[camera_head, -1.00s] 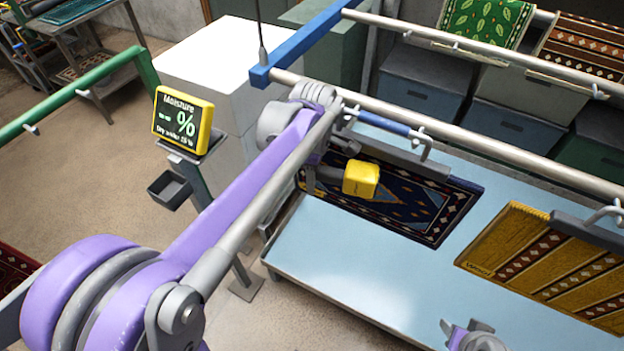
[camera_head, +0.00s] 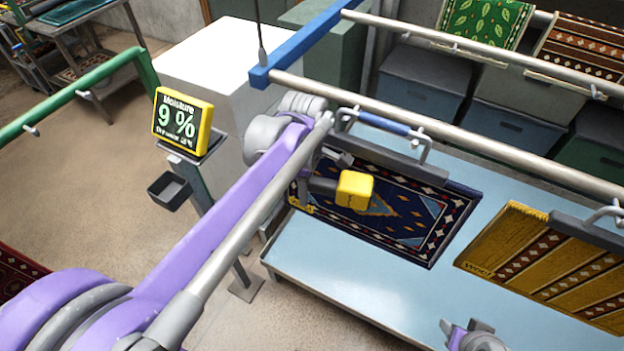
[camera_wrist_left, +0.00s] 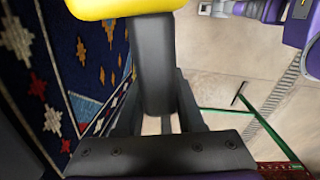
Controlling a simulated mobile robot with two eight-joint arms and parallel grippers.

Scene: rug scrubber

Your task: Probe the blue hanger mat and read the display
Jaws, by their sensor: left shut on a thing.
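The blue hanger mat (camera_head: 415,215), dark blue with a patterned border, hangs from a grey hanger (camera_head: 390,157) with a blue grip. My left gripper (camera_head: 328,172) is shut on the grey handle of a moisture probe with a yellow head (camera_head: 355,190). The yellow head is in front of the mat's left part; whether it touches is hidden. In the left wrist view the probe's grey handle (camera_wrist_left: 155,65) sits between my fingers, with the mat (camera_wrist_left: 50,100) at left. The display (camera_head: 183,122) reads "Moisture 9 %". Part of my right gripper (camera_head: 474,336) shows at the bottom edge; its jaws are unclear.
A gold-brown striped mat (camera_head: 550,265) hangs to the right on the same steel rail (camera_head: 480,145). A pale blue tray (camera_head: 350,275) lies below both mats. A small dark holder (camera_head: 169,190) is on the display's stand. A green rail (camera_head: 70,95) runs at left.

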